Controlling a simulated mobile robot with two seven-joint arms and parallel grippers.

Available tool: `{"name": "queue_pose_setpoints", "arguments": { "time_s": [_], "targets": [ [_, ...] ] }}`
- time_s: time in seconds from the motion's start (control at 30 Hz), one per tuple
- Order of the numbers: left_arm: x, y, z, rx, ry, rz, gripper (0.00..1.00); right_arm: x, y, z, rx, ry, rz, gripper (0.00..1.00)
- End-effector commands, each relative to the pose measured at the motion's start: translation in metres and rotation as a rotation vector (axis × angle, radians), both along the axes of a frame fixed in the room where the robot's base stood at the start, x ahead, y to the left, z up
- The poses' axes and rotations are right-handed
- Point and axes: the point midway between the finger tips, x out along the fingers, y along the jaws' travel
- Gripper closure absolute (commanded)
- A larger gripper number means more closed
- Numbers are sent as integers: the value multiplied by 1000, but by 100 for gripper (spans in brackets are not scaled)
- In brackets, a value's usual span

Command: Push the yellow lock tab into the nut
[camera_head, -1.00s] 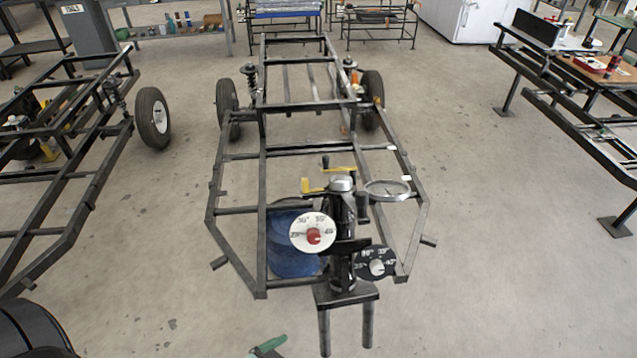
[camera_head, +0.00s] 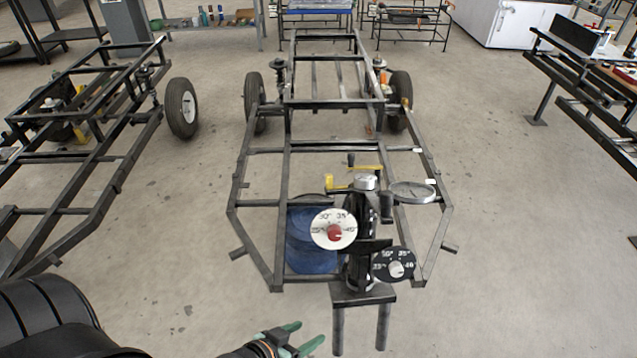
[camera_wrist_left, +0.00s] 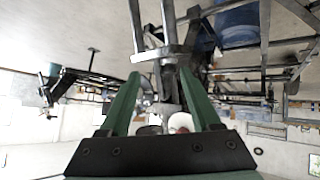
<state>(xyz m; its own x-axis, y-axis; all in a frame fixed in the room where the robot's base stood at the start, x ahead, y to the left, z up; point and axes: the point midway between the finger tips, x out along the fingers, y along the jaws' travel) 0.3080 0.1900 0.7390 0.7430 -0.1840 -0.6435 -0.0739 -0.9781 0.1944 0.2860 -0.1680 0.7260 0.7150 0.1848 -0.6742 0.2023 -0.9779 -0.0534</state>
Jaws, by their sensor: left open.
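A yellow piece (camera_head: 331,182) with an upright end sits beside the silver top (camera_head: 366,182) of the spring assembly on the stand (camera_head: 362,292). A thin yellow bar (camera_head: 366,167) lies just behind it. I cannot tell which yellow part is the lock tab, and the nut is not clearly visible. My left gripper (camera_head: 306,334) has green fingers and is open and empty, low in front and to the left of the stand. In the left wrist view the open fingers (camera_wrist_left: 160,76) show with the stand's plate (camera_wrist_left: 157,56) beyond them.
A white dial (camera_head: 323,221), a black dial (camera_head: 381,266) and a round silver ring (camera_head: 412,191) surround the assembly. A blue drum (camera_head: 305,255) stands behind the white dial. The bare frame (camera_head: 240,200) extends behind.

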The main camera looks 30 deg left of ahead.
Motion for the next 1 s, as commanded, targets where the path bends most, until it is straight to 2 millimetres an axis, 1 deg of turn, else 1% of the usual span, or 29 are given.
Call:
{"name": "queue_pose_setpoints", "arguments": {
  "time_s": [0.03,0.17,0.27,0.4,0.47,0.53,0.7,0.8,0.9,1.0],
  "targets": [
    [12,11,1,-58,-12,52,43,0,0,-7,0,1,0,50],
    [39,38,16,-243,-44,192,57,0,0,-17,0,3,1,50],
    [59,58,32,-397,-77,289,69,-1,1,-24,0,5,2,50],
    [85,87,62,-620,-136,401,84,0,2,-33,2,7,4,50],
    [94,100,75,-719,-164,440,91,0,2,-37,3,7,5,50],
    [104,113,94,-836,-197,479,99,0,3,-41,3,7,5,50],
    [120,142,136,-1089,-268,530,100,2,4,-48,5,4,7,50],
    [125,155,156,-1198,-299,540,100,3,5,-50,6,1,8,50],
    [126,162,170,-1273,-317,543,100,4,5,-51,7,-1,9,50],
    [127,166,177,-1311,-327,543,100,4,6,-51,7,-3,10,50]
  ]
}}
